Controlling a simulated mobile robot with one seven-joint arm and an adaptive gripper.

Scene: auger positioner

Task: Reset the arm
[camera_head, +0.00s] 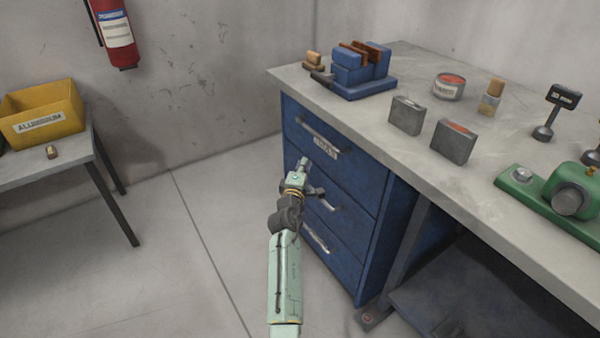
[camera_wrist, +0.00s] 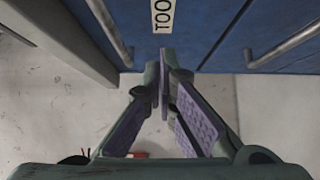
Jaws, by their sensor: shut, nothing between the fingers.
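My arm reaches forward from the bottom of the head view. My gripper (camera_head: 304,163) is in front of the blue drawer cabinet (camera_head: 365,185), near its drawer fronts. In the wrist view my gripper (camera_wrist: 165,65) is shut, its fingertips together with nothing between them. A drawer handle (camera_wrist: 110,32) and a white label (camera_wrist: 162,14) on the blue front show just beyond the fingertips. I cannot tell whether the fingertips touch the cabinet. All drawers look closed.
The workbench top (camera_head: 330,92) holds a blue vise (camera_head: 362,72), grey boxes (camera_head: 406,115), a round tin (camera_head: 449,86) and a green machine (camera_head: 550,192). A side table with a yellow bin (camera_head: 42,115) stands left. Floor (camera_head: 160,240) between them is clear.

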